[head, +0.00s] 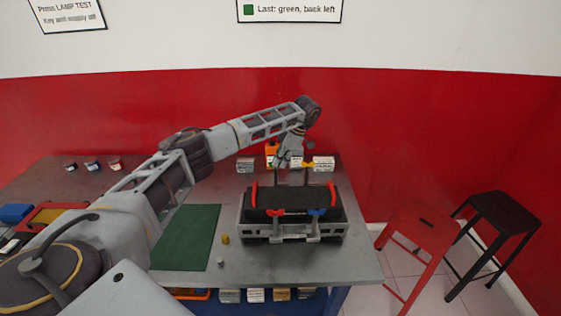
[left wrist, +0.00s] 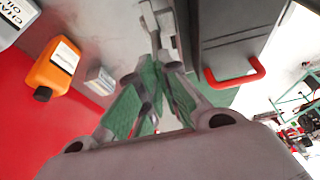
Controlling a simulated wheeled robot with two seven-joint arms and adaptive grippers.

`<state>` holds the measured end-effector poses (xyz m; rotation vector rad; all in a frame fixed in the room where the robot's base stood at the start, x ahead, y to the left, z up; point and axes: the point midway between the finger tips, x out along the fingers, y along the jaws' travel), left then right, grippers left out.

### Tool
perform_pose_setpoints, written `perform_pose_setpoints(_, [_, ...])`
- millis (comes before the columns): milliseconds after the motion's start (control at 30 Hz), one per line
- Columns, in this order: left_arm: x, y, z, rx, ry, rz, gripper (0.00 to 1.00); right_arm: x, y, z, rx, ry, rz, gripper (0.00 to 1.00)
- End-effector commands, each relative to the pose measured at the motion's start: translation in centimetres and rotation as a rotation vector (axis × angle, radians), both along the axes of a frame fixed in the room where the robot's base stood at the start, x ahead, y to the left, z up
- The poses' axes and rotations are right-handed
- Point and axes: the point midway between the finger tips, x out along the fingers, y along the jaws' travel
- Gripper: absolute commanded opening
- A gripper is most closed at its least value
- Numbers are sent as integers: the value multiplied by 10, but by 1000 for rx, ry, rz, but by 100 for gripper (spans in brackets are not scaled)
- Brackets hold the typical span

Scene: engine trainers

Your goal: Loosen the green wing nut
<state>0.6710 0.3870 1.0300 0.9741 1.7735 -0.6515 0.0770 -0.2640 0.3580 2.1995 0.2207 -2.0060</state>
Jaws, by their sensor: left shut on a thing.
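My left gripper (head: 284,161) reaches down to the back left corner of the black block's (head: 292,197) holder. It also shows in the left wrist view (left wrist: 156,72), its fingers closed together beside the grey bracket. Green (left wrist: 150,80) shows between the fingers there; I take it for the green wing nut, mostly covered by them. In the head view the gripper hides that nut. A yellow wing nut (head: 308,165) is at the back right, a red one (head: 275,212) at the front left and a blue one (head: 316,212) at the front right. My right gripper is not in view.
An orange bottle (left wrist: 53,69) and small boxes (head: 323,163) stand behind the holder. A green mat (head: 187,235) lies to its left, with small yellow (head: 225,239) and grey pieces nearby. Two red handles (head: 332,194) rise from the block. Stools (head: 418,228) stand right.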

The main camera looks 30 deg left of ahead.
Motion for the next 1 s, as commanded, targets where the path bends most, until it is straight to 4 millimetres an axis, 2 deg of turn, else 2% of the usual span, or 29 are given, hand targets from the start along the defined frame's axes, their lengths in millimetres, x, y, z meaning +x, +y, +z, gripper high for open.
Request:
perform_pose_setpoints(167, [1, 1, 2, 1, -5, 3, 0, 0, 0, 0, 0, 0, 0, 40])
perform_pose_setpoints(200, [1, 1, 2, 1, -5, 3, 9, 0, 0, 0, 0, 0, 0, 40])
perform_pose_setpoints(333, [1, 1, 1, 0, -4, 2, 26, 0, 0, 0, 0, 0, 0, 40])
perform_pose_setpoints(367, [1, 1, 1, 0, -3, 1, 27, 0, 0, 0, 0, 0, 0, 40])
perform_pose_setpoints(767, [1, -1, 2, 0, -2, -1, 27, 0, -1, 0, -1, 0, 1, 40])
perform_pose_setpoints(1000, [5, -6, 18, -1, -4, -2, 27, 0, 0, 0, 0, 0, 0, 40])
